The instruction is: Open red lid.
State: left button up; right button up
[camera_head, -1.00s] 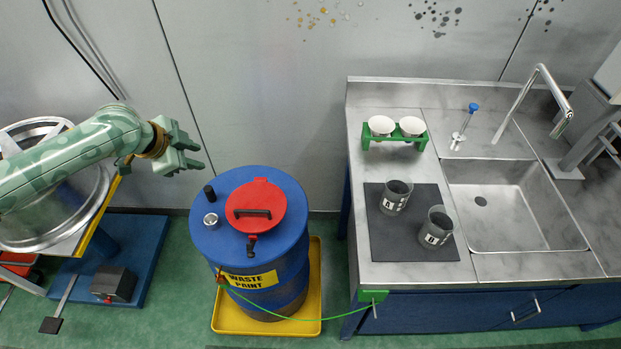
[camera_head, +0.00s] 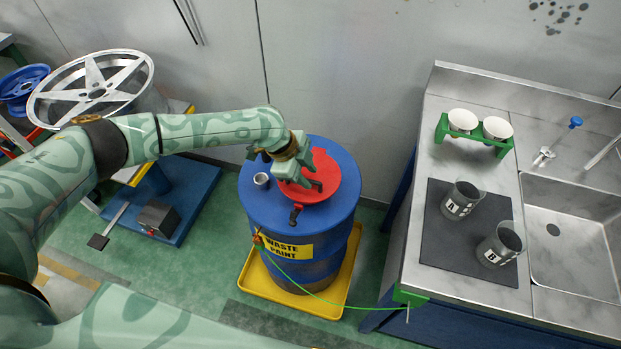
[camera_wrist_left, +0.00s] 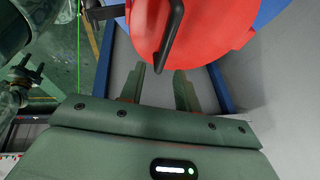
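The round red lid (camera_head: 343,180) lies flat on top of the blue waste paint drum (camera_head: 262,203). A black latch (camera_head: 295,214) sits at its front edge. My left gripper (camera_head: 308,187) is over the lid and hides part of it and its dark handle. In the left wrist view, the two fingers of my left gripper (camera_wrist_left: 160,80) stand apart with nothing between them. The black lid handle (camera_wrist_left: 172,38) is just beyond the fingertips, beside the red lid surface (camera_wrist_left: 220,30).
The drum stands in a yellow tray (camera_head: 330,303). A grey cap (camera_head: 261,180) rises from its top. A green cord (camera_head: 320,297) runs to the metal bench (camera_head: 440,280) on the right. A wheel (camera_head: 95,85) stands at the left.

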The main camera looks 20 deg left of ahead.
pick_arm(q)
jog(key=shift+x, duration=1)
grip_shut()
jog(key=shift+r, duration=0.1)
